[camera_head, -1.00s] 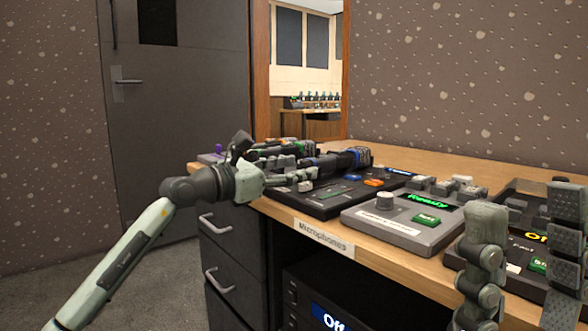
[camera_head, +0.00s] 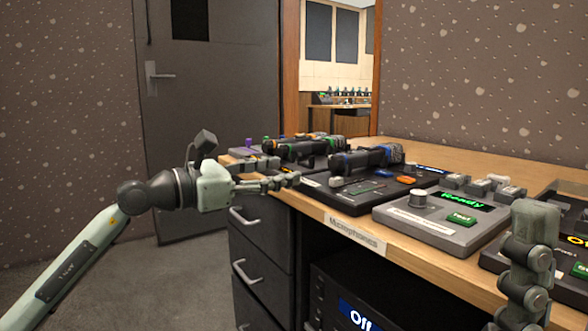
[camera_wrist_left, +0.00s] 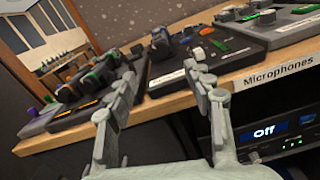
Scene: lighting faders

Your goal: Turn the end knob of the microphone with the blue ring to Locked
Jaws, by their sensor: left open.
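The microphone with the blue ring (camera_head: 365,158) lies on a black console (camera_head: 350,203) near the table's front edge. Its dark near end, where the knob would be, points towards my left gripper; the knob's setting is too small to read. The microphone also shows, foreshortened, in the left wrist view (camera_wrist_left: 165,45). My left gripper (camera_head: 283,181) is open and empty, in front of the table edge and left of the microphone, apart from it. Part of my right gripper (camera_head: 532,250) shows at lower right.
More microphones with coloured rings (camera_head: 295,147) lie on a console to the left. A grey console with a "Ready" display (camera_head: 440,215) stands to the right. Drawers (camera_head: 255,255) and a rack unit reading "Off" (camera_head: 360,315) are below the tabletop. A door stands behind at left.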

